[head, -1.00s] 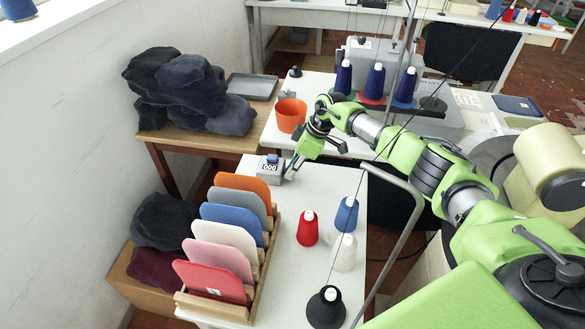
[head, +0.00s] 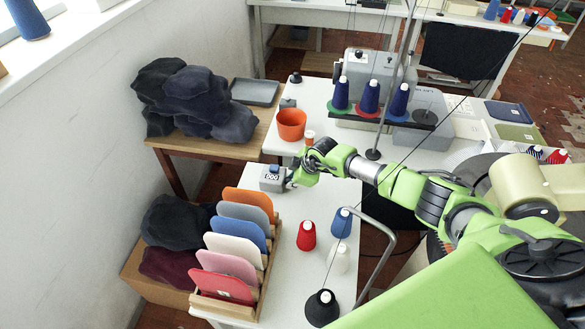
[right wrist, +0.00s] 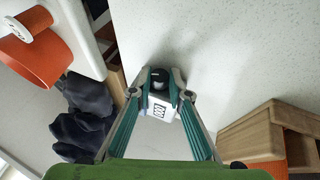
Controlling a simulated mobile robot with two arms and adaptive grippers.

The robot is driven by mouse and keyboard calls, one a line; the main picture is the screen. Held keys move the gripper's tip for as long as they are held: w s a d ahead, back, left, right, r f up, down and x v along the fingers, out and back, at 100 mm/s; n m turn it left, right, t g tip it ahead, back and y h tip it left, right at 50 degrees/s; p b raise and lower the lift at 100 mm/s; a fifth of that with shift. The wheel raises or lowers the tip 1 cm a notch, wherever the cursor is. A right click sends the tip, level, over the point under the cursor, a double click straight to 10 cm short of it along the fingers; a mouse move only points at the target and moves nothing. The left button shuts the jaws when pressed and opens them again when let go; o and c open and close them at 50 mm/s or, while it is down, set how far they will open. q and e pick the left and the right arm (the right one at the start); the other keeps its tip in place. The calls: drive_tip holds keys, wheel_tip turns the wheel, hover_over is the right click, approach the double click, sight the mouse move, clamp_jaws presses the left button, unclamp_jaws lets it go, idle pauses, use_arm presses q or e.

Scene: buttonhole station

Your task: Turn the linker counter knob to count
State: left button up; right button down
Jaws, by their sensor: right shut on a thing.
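The linker counter (head: 271,181) is a small grey box with a blue top part and a 000 display, near the far left corner of the white table. My right gripper (head: 288,184) reaches it from the right. In the right wrist view, the teal fingers of my right gripper (right wrist: 161,80) are closed on a dark round knob (right wrist: 160,83), one finger on each side. The pale counter face with its digits shows just below the knob there. The knob's pointer or marking cannot be made out. My left gripper is not in view.
A rack of coloured panels (head: 237,245) stands in front of the counter. Red (head: 306,236), blue and white cones stand to the right, with a black cone (head: 321,308) nearer. An orange cup (head: 291,124) stands behind on another table. The table between the rack and cones is clear.

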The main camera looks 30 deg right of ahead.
drive_tip(key=shift+s+a+t+h+p, duration=0.2)
drive_tip(key=shift+s+t+h+p, duration=0.1)
drive_tip(key=shift+t+p, duration=0.25)
drive_tip(key=shift+f+t, duration=0.2)
drive_tip(key=shift+t, duration=0.05)
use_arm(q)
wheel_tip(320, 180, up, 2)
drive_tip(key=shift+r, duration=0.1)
use_arm(e)
drive_tip(key=shift+n+h, duration=0.3)
drive_tip(key=shift+h, duration=0.1)
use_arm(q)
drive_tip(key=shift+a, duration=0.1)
use_arm(e)
drive_tip(key=shift+t, duration=0.4)
drive_tip(key=shift+d, duration=0.1)
drive_tip(key=c, duration=1.9)
unclamp_jaws()
drive_tip(key=shift+r, duration=0.1)
